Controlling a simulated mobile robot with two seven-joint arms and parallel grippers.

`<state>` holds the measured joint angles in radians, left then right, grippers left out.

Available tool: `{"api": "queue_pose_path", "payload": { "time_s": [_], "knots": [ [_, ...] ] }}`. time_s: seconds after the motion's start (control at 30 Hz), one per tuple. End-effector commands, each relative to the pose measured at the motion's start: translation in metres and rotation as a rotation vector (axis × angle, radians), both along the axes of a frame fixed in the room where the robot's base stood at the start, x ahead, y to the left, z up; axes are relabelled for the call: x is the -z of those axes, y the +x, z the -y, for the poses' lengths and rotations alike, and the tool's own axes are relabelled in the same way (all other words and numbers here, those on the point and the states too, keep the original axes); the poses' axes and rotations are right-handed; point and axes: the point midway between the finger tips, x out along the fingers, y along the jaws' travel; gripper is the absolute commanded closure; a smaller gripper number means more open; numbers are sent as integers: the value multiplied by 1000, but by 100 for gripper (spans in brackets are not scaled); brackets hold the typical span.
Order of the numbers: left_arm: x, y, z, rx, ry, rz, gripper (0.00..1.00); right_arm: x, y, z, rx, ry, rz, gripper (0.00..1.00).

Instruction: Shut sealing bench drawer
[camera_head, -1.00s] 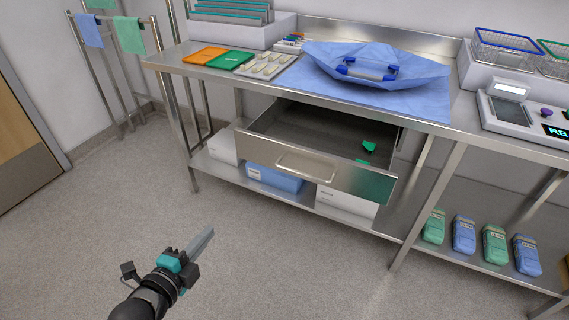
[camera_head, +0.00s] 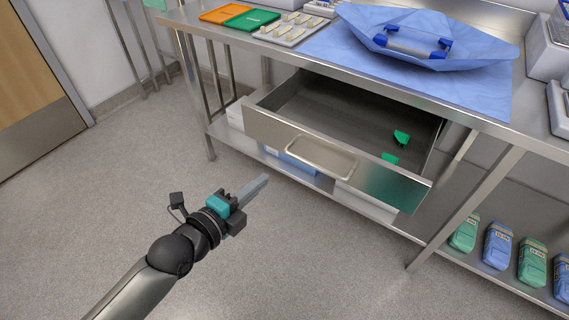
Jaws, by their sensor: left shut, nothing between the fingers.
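The sealing bench drawer (camera_head: 375,167) is pulled out under the steel bench top (camera_head: 355,92). Its front has a recessed handle plate (camera_head: 320,158). Two green pieces (camera_head: 401,137) lie inside toward its right side. My left gripper (camera_head: 262,182) is shut and empty, in front of and a little left of the drawer handle, apart from the drawer front. My right gripper is not in view.
A blue wrap with a clear, blue-ended item (camera_head: 415,45) lies on the bench. Boxes stand on the lower shelf, with green and blue packs (camera_head: 497,245) at right. The floor in front is clear.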

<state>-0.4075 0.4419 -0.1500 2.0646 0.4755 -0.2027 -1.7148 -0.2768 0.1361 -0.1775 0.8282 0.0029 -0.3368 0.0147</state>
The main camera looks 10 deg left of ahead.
Motion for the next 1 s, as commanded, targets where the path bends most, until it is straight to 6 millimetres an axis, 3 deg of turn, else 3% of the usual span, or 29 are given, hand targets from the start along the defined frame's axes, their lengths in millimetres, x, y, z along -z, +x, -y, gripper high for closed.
{"api": "queue_pose_path", "payload": {
  "time_s": [0.5,0.73,1.0],
  "knots": [
    [15,65,24,-2,-5,2,100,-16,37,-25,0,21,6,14],
    [19,82,30,-1,-2,-1,100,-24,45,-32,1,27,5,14],
    [19,87,32,-1,0,-1,100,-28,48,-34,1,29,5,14]
  ]
}}
